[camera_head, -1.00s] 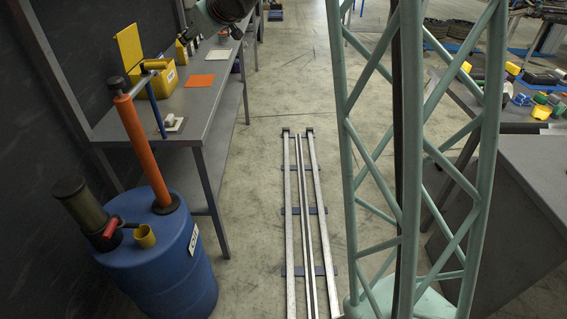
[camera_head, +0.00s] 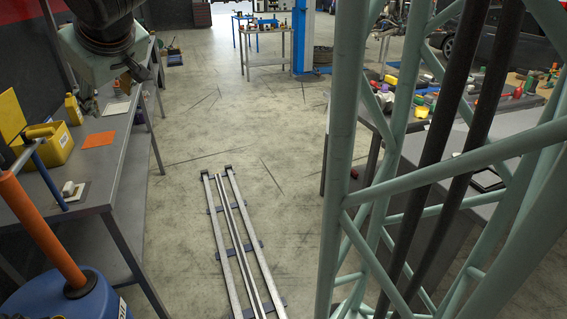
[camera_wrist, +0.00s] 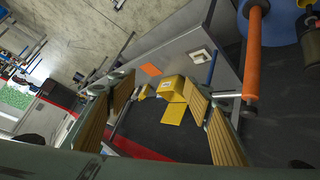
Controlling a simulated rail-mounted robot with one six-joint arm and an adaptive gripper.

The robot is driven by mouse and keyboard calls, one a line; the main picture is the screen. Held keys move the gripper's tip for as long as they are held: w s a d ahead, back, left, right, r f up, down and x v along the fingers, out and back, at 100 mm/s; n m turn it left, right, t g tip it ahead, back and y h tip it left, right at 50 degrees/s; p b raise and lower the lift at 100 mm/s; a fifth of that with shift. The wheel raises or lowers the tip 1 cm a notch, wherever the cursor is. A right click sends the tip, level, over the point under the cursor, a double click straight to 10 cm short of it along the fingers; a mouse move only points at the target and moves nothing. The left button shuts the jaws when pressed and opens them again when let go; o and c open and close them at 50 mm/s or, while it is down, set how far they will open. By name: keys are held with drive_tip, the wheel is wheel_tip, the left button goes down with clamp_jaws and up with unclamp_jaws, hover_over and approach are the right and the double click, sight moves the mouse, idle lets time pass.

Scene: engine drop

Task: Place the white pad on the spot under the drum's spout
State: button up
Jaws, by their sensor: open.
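A pale pad (camera_head: 116,108) lies flat on the grey bench beyond an orange sheet. Nearer, another pale pad (camera_head: 80,197) bears a small white object; it also shows in the wrist view (camera_wrist: 207,61). I cannot tell which is the white pad of the task. The blue drum (camera_head: 75,299) is at bottom left, cut off, with an orange pump tube (camera_head: 40,232) rising from it. My gripper (camera_wrist: 158,112) is open and empty, above and apart from the bench.
The grey bench (camera_head: 98,170) holds a yellow bin (camera_head: 54,152), an orange sheet (camera_head: 100,139) and a yellow bottle (camera_head: 73,110). Floor rails (camera_head: 236,245) run along the aisle. A cluttered table (camera_head: 475,185) stands at right.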

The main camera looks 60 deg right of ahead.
drive_tip(key=s+a+f+g, duration=0.2)
drive_tip(key=s+a, duration=0.1)
drive_tip(key=s, duration=1.1)
drive_tip(key=s+a+f+m+g+y, duration=0.1)
drive_tip(key=s+a+f+g, duration=0.1)
drive_tip(key=s, duration=1.2)
drive_tip(key=s+a+f+g+y, duration=0.1)
drive_tip(key=s+a+f, duration=0.2)
drive_tip(key=s, duration=1.1)
drive_tip(key=a, duration=0.3)
drive_tip(key=shift+a+f+g, duration=0.15)
drive_tip(key=shift+f+g, duration=0.2)
drive_tip(key=shift+g, duration=0.05)
